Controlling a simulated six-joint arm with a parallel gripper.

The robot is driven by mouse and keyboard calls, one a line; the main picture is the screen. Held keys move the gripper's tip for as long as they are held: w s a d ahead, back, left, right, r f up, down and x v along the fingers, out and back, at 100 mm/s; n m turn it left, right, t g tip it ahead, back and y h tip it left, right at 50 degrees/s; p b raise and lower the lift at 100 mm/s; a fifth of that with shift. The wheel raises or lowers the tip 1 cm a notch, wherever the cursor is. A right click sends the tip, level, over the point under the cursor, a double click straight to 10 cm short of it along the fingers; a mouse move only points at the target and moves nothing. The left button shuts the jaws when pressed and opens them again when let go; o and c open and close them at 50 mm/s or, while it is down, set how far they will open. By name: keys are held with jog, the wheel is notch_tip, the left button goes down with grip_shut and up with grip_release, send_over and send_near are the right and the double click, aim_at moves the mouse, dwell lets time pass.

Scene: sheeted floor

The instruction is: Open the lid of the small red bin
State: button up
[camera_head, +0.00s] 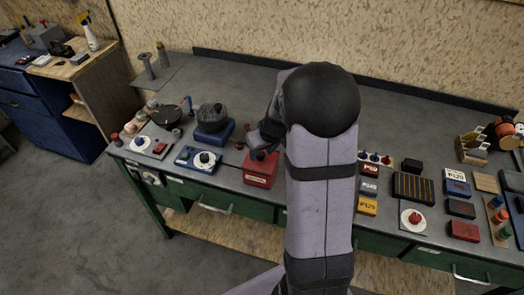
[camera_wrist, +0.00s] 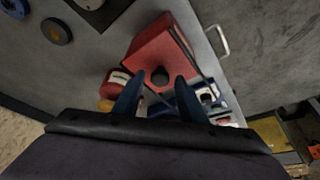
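The small red bin (camera_head: 261,171) stands near the front edge of the workbench, left of my arm. In the wrist view the red bin (camera_wrist: 163,43) is just beyond my fingertips, with a dark round knob (camera_wrist: 160,76) at its near side. My gripper (camera_wrist: 154,83) is open. Its two blue fingers are apart, and the knob appears between their tips with gaps on both sides. In the head view my gripper (camera_head: 260,145) is at the bin's top and partly covers it. I cannot tell whether the lid is raised.
A blue box with a white dial (camera_head: 203,158) and a pot on a blue base (camera_head: 211,120) stand left of the bin. Right of my arm are several small boxes and a dark ribbed block (camera_head: 413,187). The bench's back middle (camera_head: 240,75) is clear.

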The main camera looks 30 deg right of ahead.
grip_shut()
jog(key=w+a+p, duration=0.3)
jog(key=w+a, duration=0.2)
jog(key=shift+w+a, duration=0.3)
jog(key=shift+w, duration=0.05)
jog(key=shift+o, duration=1.5)
grip_release()
jog(key=b+v, duration=0.2)
jog(key=v, duration=0.5)
jog(key=shift+r, duration=0.2)
jog(key=shift+s, duration=0.1)
